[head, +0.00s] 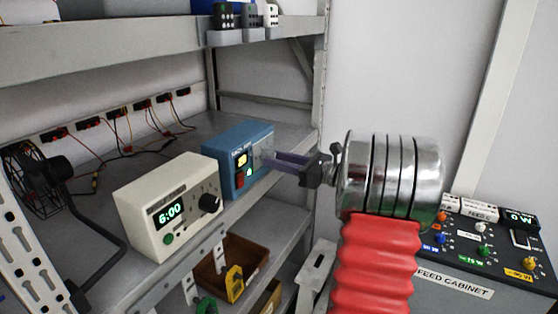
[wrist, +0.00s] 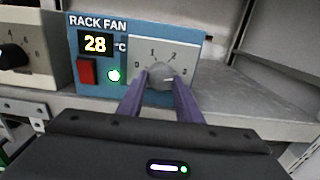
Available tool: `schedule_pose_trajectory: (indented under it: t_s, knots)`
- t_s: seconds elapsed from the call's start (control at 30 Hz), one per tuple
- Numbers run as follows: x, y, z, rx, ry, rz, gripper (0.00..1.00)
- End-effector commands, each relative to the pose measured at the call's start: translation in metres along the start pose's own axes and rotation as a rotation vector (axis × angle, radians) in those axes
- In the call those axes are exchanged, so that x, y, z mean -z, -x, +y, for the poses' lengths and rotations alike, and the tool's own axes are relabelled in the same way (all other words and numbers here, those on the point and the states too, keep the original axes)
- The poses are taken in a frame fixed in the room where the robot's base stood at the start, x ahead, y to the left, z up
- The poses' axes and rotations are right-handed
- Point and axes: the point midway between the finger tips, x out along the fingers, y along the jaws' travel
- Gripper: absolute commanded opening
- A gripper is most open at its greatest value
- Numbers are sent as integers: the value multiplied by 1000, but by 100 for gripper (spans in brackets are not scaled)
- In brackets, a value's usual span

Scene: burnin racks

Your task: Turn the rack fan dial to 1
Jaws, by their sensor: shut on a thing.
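The blue rack fan box (head: 242,140) sits on the middle shelf. The wrist view shows its label RACK FAN, a display reading 28 °C, a red switch (wrist: 87,72) and a lit green lamp (wrist: 114,75). Its grey dial (wrist: 161,75) is on the right of the front panel, with marks 0, 1, 2 and 3 around it. My gripper (wrist: 159,86) has its purple fingers shut on the dial, one on each side. Where the dial points is hard to tell; the pointer seems to lean up and right, toward 2. In the head view my gripper (head: 268,155) reaches the box from the right.
A cream timer box (head: 170,215) showing 6:00, with a black knob, stands left of the fan box. A black fan (head: 32,180) and wires are farther left. The feed cabinet (head: 470,265) is at right. The shelf right of the fan box is bare.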

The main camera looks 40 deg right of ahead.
Motion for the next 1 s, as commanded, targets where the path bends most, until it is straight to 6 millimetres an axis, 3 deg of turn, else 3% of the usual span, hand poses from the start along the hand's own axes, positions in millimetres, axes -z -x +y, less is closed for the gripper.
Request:
schedule_pose_trajectory:
  t_s: [0.2,0.67,1.0]
  knots:
    - [0,3,-7,4,1,0,9]
    - [0,2,-3,8,82,0,9]
    - [0,2,-3,7,320,0,9]
